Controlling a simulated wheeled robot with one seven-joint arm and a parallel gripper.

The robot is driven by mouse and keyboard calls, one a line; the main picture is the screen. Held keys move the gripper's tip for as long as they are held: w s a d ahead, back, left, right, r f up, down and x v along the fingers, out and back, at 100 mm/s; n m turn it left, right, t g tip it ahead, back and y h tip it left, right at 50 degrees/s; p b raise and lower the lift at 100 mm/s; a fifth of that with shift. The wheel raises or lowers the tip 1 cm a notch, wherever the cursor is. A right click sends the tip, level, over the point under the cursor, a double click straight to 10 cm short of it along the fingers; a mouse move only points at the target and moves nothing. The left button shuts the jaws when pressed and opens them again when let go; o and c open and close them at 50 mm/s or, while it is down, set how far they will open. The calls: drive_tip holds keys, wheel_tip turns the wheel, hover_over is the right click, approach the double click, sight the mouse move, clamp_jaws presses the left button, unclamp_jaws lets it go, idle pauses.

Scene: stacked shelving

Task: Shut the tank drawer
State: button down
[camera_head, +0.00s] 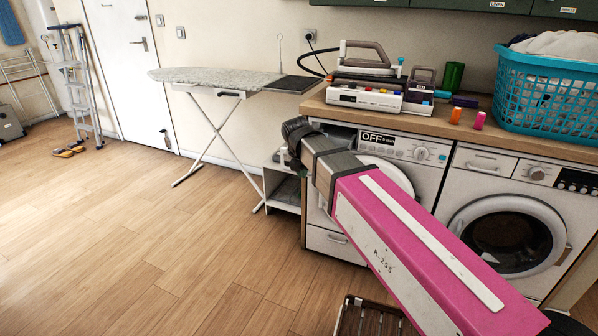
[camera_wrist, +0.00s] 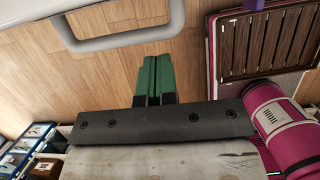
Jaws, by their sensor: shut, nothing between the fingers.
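My gripper shows in the wrist view with two green fingers (camera_wrist: 152,80) pressed together and nothing between them. In the head view its dark end (camera_head: 296,130) is at the upper left corner of the left white machine (camera_head: 425,185), and the fingers are hard to make out. In the wrist view a pale panel with a rounded grey handle (camera_wrist: 125,42) lies just beyond the fingertips; it looks like the tank drawer's front. Contact cannot be told. My arm hides the left machine's upper left in the head view, so how far the drawer stands out is unclear.
The right machine (camera_head: 510,235) has a closed-looking drawer (camera_head: 485,161). The worktop (camera_head: 400,120) holds an iron (camera_head: 366,60) and a blue basket (camera_head: 548,100). An ironing board (camera_head: 215,76) stands left of the machines.

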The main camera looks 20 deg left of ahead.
drive_tip(key=shift+w+f, duration=0.1)
drive_tip(key=shift+w, duration=0.4)
drive_tip(key=shift+w, duration=0.1)
drive_tip(key=w, duration=0.6)
drive_tip(key=w+d, duration=0.1)
drive_tip(key=w, duration=1.2)
drive_tip(key=shift+d, duration=0.3)
